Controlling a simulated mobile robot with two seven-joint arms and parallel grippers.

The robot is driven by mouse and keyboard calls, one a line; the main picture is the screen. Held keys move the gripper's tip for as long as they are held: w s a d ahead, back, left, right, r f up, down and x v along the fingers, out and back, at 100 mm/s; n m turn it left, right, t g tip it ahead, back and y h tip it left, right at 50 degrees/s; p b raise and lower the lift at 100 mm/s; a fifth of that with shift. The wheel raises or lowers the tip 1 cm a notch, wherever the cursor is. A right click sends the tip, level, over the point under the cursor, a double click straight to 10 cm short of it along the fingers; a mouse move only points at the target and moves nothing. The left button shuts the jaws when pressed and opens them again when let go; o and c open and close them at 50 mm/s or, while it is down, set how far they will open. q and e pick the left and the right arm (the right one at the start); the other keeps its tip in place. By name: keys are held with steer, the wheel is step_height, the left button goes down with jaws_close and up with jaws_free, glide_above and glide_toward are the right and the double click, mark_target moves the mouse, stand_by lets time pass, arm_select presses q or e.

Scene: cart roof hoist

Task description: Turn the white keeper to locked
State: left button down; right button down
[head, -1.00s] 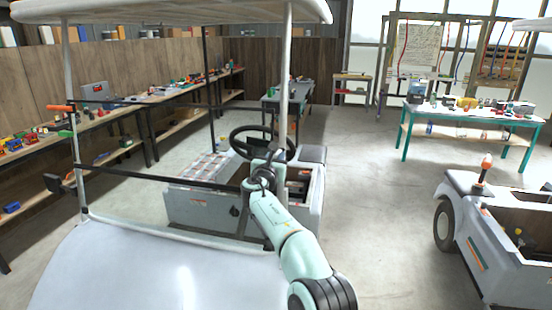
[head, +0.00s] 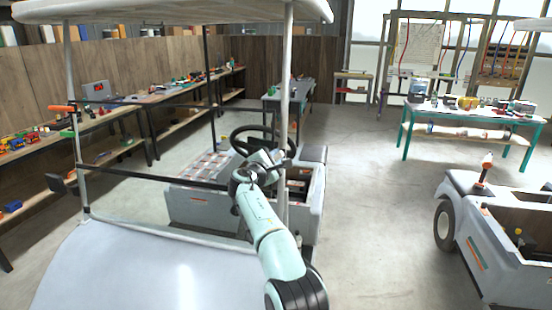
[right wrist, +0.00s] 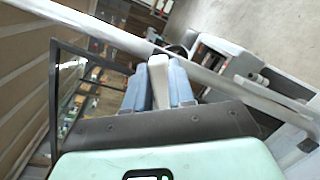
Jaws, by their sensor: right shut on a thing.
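The white keeper (right wrist: 158,78) shows in the right wrist view as a pale bar between the two blue-grey fingers of my right gripper (right wrist: 159,88). The fingers are shut on it, right beside the pale roof post (right wrist: 225,84). In the head view my right gripper (head: 264,160) is at the cart's right front post (head: 287,75), roughly halfway up. There the gripper and wrist hide the keeper, and its exact angle is hard to tell. My left gripper is not in view.
The cart's white roof (head: 170,10) spans the top left, above the steering wheel (head: 262,143). A second cart (head: 500,225) stands at right, with clear floor (head: 380,220) between.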

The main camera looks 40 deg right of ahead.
steer(key=m, duration=0.3)
steer(key=m+g, duration=0.1)
steer(key=m, duration=0.2)
steer(key=shift+r+y, duration=0.2)
steer(key=shift+y, duration=0.1)
steer(key=shift+m, duration=0.7)
steer(key=c, duration=1)
jaws_free()
steer(key=shift+o, duration=0.2)
steer(key=shift+f, duration=0.1)
